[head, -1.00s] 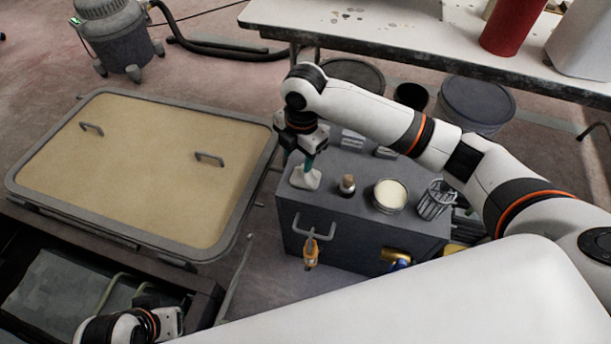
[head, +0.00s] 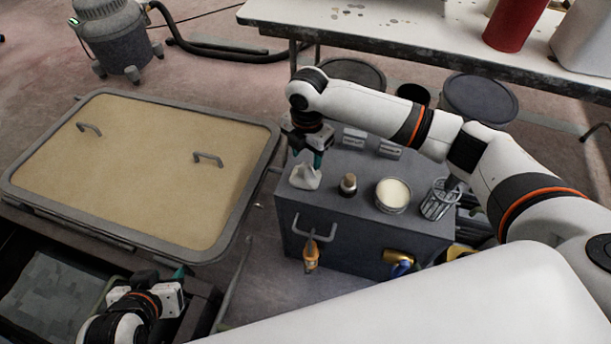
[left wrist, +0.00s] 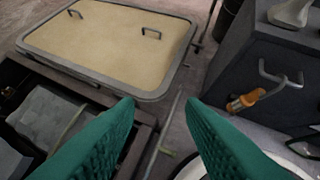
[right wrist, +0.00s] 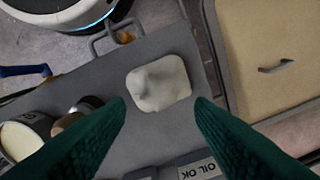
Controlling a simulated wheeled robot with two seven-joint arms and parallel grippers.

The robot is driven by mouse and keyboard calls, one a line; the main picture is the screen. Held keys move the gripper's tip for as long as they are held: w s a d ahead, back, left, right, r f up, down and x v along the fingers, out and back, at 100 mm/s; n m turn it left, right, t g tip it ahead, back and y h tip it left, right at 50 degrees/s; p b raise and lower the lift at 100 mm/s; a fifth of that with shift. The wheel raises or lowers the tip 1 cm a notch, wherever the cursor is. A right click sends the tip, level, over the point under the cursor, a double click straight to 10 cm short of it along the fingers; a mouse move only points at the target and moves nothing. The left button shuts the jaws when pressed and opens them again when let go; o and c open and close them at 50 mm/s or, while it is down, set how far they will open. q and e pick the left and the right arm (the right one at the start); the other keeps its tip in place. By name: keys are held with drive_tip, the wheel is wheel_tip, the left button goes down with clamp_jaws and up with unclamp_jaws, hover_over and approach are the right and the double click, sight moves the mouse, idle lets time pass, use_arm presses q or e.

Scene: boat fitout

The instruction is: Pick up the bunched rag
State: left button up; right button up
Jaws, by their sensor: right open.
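The bunched rag (head: 306,176) is a small white crumpled cloth near the left end of the dark grey box top. It also shows in the right wrist view (right wrist: 159,84), beyond my fingertips and roughly midway between them. My right gripper (head: 306,158) is just above the rag, pointing down, with its green fingers (right wrist: 163,103) apart and nothing between them. My left gripper (head: 176,277) is low at the lower left, over the dark open bay; its green fingers (left wrist: 160,105) are apart and empty. The rag's edge shows at the top right of the left wrist view (left wrist: 291,12).
An orange-handled tool (head: 310,255) hangs at the box's front handle. A tan hatch panel (head: 150,165) lies left.

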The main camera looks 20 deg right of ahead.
sight(306, 165)
drive_tip(key=f+b, duration=0.1)
drive_tip(key=f, duration=0.3)
drive_tip(key=shift+s+a+f+b, duration=0.2)
drive_tip(key=shift+f+b, duration=0.1)
drive_tip(key=shift+b, duration=0.1)
use_arm(q)
drive_tip(key=w+d+r+t+h, duration=0.1)
drive_tip(key=w+d+r+t, duration=0.1)
drive_tip(key=w+r+t, duration=0.3)
drive_tip(key=shift+w+d+r+t+h, duration=0.3)
drive_tip(key=shift+w, duration=0.4)
use_arm(e)
drive_tip(key=shift+f, duration=0.1)
drive_tip(key=c, duration=1.1)
drive_tip(key=shift+o, duration=0.2)
